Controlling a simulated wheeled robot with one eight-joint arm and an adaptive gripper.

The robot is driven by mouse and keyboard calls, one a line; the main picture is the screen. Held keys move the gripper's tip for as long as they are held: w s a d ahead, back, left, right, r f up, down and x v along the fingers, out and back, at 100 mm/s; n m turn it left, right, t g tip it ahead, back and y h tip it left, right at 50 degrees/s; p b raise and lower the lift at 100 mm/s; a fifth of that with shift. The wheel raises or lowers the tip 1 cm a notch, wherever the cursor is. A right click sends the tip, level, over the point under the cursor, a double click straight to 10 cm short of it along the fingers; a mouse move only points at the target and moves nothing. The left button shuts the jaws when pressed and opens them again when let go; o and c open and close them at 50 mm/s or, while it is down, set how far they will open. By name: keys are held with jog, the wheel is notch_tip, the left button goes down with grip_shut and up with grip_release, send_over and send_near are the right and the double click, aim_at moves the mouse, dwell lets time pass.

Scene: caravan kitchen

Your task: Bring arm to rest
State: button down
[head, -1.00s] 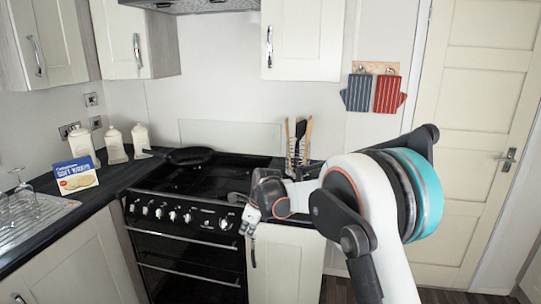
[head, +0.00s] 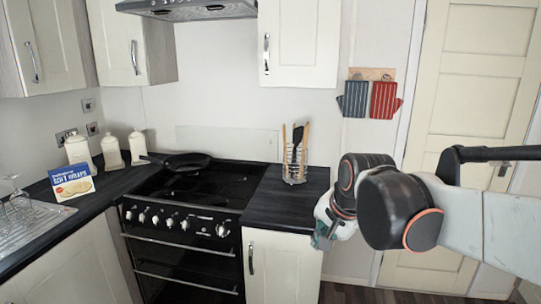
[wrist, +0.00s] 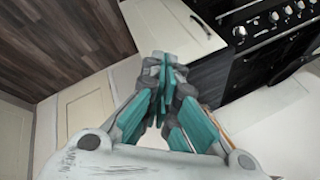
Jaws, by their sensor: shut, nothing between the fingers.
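My gripper (head: 322,236) hangs in front of the cupboard to the right of the cooker in the head view, below the worktop edge and clear of it. My arm reaches in from the right edge. In the wrist view my gripper (wrist: 165,68) has its teal-padded fingers together, with nothing visible between them. The cupboard front (wrist: 168,35) and the dark floor (wrist: 65,45) show beyond it.
The cooker (head: 185,240) has a pan (head: 182,162) on its hob. A utensil holder (head: 295,165) stands on the dark worktop (head: 285,205). Canisters (head: 112,152), a blue box (head: 72,180) and glasses stand left. A door (head: 465,130) is behind my arm.

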jog(key=s+d+f+n, duration=0.2)
jog(key=s+d+n, duration=0.2)
jog(key=s, duration=0.5)
jog(key=s+d+f+n+t+h, duration=0.1)
jog(key=s+d+f+n, duration=0.2)
jog(key=s, duration=0.6)
jog(key=shift+s+d+n+h, duration=0.3)
jog(key=shift+d+n, duration=0.2)
jog(key=shift+n, duration=0.4)
